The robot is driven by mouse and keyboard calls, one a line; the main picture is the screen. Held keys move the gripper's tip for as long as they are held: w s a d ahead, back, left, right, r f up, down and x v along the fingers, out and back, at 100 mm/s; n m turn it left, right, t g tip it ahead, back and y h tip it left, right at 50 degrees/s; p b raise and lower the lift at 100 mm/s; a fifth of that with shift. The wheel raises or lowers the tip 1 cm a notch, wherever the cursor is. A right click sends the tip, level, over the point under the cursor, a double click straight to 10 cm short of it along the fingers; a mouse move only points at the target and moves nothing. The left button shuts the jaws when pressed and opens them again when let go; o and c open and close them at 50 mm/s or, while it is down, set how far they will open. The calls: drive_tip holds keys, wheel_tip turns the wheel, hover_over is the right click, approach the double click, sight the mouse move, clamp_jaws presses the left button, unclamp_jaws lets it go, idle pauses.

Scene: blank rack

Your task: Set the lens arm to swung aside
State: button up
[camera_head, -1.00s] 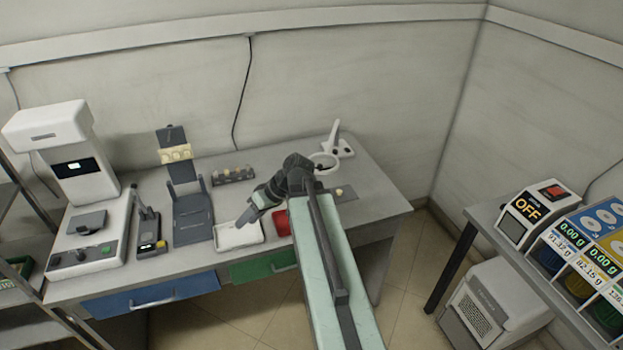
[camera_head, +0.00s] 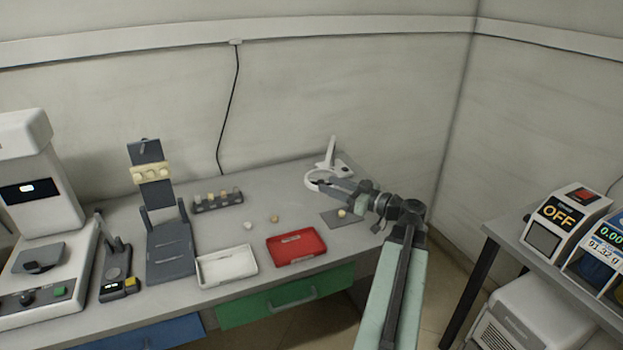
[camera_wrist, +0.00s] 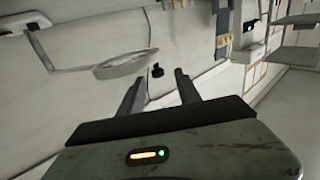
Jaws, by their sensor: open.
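The white magnifier stands at the back right of the bench in the head view, with a lens ring (camera_head: 311,178) and an upright white post (camera_head: 332,149). The ring reaches out to the left of the post, low over the bench. My gripper (camera_head: 326,185) points left at the ring, and its fingertips overlap the ring's near side. In the wrist view, the ring (camera_wrist: 122,65) lies ahead and left of my gripper (camera_wrist: 157,80). A small dark knob (camera_wrist: 157,70) shows beyond the gap between my open, empty fingers. Contact cannot be told.
A red tray (camera_head: 297,248) and a white tray (camera_head: 226,268) lie along the bench front. A grey pad (camera_head: 333,218) with a small yellowish piece lies under my arm. A dark stand (camera_head: 168,250) is at left.

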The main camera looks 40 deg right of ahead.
sight(312, 184)
drive_tip(key=x, duration=0.7)
drive_tip(key=shift+w+d, duration=0.1)
drive_tip(key=shift+w, duration=0.15)
clamp_jaws()
idle(1.1)
